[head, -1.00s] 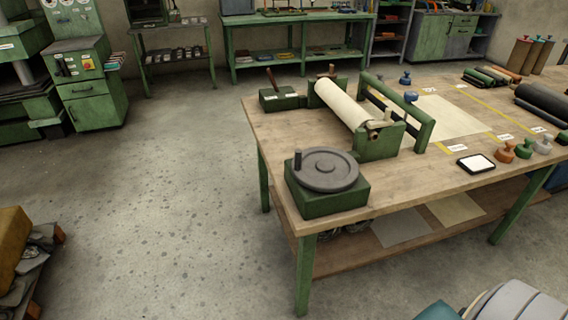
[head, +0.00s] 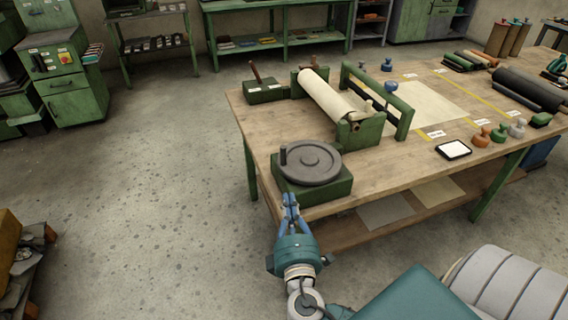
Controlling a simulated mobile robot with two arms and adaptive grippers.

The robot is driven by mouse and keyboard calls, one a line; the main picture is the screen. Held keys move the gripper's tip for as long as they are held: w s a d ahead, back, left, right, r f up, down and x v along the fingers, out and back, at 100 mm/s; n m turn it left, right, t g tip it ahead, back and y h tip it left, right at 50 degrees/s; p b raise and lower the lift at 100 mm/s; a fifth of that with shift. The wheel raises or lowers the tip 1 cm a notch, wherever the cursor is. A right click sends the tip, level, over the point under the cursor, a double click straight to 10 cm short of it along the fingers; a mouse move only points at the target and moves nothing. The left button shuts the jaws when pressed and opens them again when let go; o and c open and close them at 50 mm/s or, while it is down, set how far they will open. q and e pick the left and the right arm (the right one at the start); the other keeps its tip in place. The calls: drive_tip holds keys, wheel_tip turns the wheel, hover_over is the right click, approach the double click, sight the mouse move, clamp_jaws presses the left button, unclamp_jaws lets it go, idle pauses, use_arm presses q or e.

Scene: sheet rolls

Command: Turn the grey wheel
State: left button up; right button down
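The grey wheel (head: 311,163) lies flat on a green box (head: 317,190) at the table's near left corner. Its dark upright handle (head: 283,154) stands at the wheel's left edge. My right gripper (head: 290,197) is just in front of the box, in the lower middle of the head view. Its blue fingers point toward the box and wheel, and their tips look close together with nothing between them. It appears apart from the wheel, though the exact gap to the box cannot be told. My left gripper is not in view.
The wooden table (head: 405,155) holds a white sheet roll (head: 326,94) in a green stand behind the wheel. A green box with a lever (head: 264,90) stands further back. The floor left of the table is clear.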

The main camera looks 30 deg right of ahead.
sight(282, 159)
drive_tip(key=p+x, duration=0.4)
drive_tip(key=x, duration=0.9)
drive_tip(key=shift+w+d+r, duration=0.1)
drive_tip(key=shift+w+d, duration=0.05)
drive_tip(key=shift+w, duration=0.1)
drive_tip(key=shift+w+d, duration=0.1)
drive_tip(key=shift+w, duration=0.05)
drive_tip(key=shift+w+m+h+b, duration=0.15)
drive_tip(key=shift+m+h+b, duration=0.15)
drive_tip(key=shift+h, duration=0.1)
drive_tip(key=shift+w+g, duration=0.15)
drive_tip(key=shift+g, duration=0.15)
